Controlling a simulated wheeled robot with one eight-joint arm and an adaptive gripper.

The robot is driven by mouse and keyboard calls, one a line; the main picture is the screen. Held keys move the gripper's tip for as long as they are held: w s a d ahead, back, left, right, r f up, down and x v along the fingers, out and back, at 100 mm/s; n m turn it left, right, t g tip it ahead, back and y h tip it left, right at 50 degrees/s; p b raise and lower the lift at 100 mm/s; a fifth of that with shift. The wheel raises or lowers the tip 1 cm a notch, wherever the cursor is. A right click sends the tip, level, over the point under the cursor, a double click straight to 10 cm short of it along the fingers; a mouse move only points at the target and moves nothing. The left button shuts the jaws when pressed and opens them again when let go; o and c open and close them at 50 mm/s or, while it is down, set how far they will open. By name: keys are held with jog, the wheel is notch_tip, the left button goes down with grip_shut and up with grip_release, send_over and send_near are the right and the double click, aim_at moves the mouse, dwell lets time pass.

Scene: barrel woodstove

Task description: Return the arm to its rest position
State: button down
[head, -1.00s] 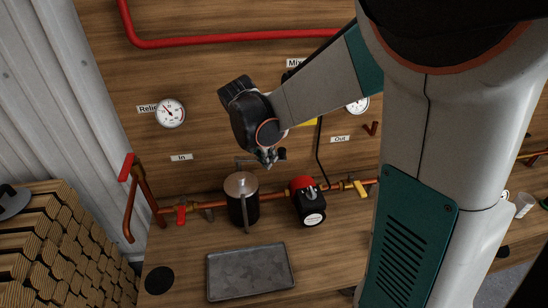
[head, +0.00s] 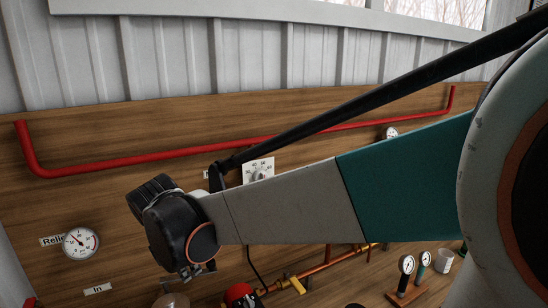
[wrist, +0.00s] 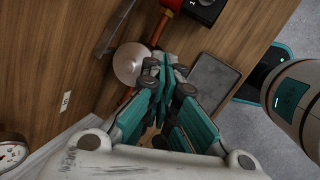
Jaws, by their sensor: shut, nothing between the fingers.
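My gripper (head: 194,273) hangs at the end of my arm in the head view, small and partly hidden behind the dark wrist. The arm reaches from the right edge across the picture to the left, in front of the wooden panel (head: 130,125). In the wrist view my gripper (wrist: 164,68) shows its teal and grey fingers close together, with nothing between them. It is apart from the round metal lid (wrist: 130,62) and the grey tray (wrist: 212,82) seen beyond it.
A red pipe (head: 110,167) runs along the panel behind the arm. A gauge (head: 81,243) is at the left. A copper pipe with a yellow valve handle (head: 298,285) and a red pump (head: 240,294) are below. Small gauges (head: 406,265) and a white cup (head: 444,260) stand at the lower right.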

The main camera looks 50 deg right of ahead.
jog(key=s+a+m+t+y+b, duration=0.1)
jog(key=s+a+m+t, duration=0.1)
jog(key=s+m, duration=0.4)
jog(key=s+a+f+m+t+y+b, duration=0.1)
jog(key=s+a+m+t, duration=0.1)
jog(key=s+m, duration=0.4)
jog(key=a+m, duration=0.1)
jog(key=m, duration=0.4)
jog(key=shift+s+a+y, duration=0.25)
jog(key=shift+y, duration=0.15)
